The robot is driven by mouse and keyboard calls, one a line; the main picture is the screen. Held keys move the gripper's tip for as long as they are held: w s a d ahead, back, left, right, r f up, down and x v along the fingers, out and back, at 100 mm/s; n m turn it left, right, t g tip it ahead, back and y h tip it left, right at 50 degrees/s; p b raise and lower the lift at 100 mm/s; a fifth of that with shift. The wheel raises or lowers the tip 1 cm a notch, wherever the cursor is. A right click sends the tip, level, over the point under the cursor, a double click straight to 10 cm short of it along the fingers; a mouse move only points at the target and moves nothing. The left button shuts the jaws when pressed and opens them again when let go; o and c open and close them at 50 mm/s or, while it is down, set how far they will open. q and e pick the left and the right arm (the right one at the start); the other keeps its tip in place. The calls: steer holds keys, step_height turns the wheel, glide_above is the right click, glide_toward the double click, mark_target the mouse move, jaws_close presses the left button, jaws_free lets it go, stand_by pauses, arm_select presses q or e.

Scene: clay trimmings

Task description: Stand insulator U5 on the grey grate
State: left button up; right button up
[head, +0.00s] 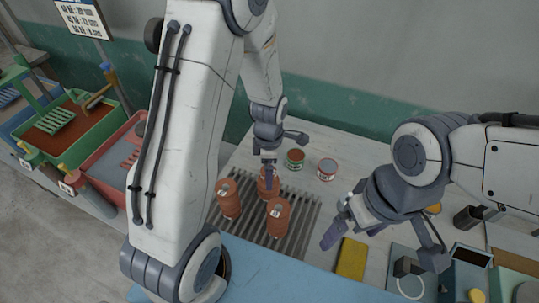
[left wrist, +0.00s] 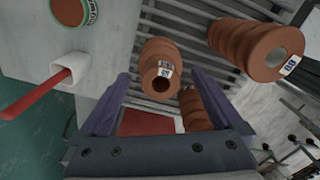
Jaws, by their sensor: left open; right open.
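Three ribbed orange-brown insulators stand on the grey grate (head: 307,222): a left one (head: 229,200), a rear one (head: 267,187) and a front one (head: 278,219). They carry small white labels; I cannot read for certain which is U5. My left gripper (head: 268,168) is open, pointing down at the rear insulator. In the left wrist view a labelled insulator (left wrist: 160,62) shows between the open fingertips (left wrist: 161,76), with no clear contact. Another labelled insulator (left wrist: 262,45) is at upper right, and a third (left wrist: 194,110) is partly behind a finger. My right gripper (head: 383,248) is open and empty.
A green-labelled can (head: 295,158) and a red-and-white can (head: 327,169) stand behind the grate. A yellow block (head: 351,259) lies right of it. A red-handled tool (left wrist: 40,95) shows in the left wrist view. Coloured bins (head: 70,128) stand at far left.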

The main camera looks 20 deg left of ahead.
arm_select(q)
step_height(320, 180, up, 9)
steer(key=shift+f+b, duration=0.15)
steer(key=shift+b, duration=0.65)
steer(key=shift+f, duration=0.1)
step_height(320, 180, down, 13)
steer(key=shift+s+r+p, duration=0.1)
steer(key=shift+r+p, duration=0.1)
steer(key=shift+p, duration=1.05)
steer(key=shift+w+r, duration=0.2)
steer(key=shift+r, duration=0.35)
steer(key=shift+s+r, duration=0.1)
steer(key=shift+r, duration=0.45)
